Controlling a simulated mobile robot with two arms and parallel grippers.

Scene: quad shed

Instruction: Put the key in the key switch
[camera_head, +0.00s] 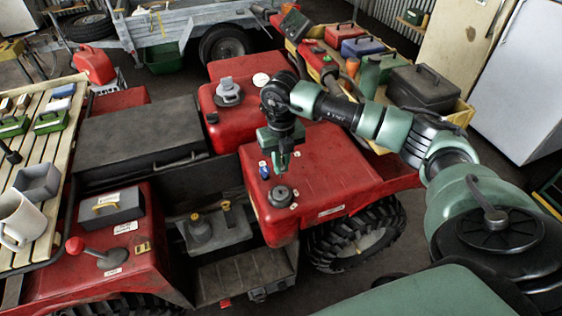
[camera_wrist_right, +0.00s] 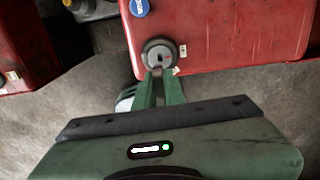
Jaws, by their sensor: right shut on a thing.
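The key switch (camera_head: 281,196) is a dark round fitting on the red fender of the quad. In the right wrist view the key switch (camera_wrist_right: 159,52) shows a dark slot in its face. My right gripper (camera_head: 281,168) points down just above and behind the switch in the head view. In the wrist view its fingertips (camera_wrist_right: 157,74) are close together at the switch's near edge. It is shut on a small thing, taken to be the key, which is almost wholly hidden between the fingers. I cannot tell whether it touches the switch. My left gripper is not in view.
A blue-topped knob (camera_head: 264,170) stands close beside the switch; it also shows in the wrist view (camera_wrist_right: 139,8). A red-knobbed lever (camera_head: 90,250) and a slatted table (camera_head: 52,165) are at left.

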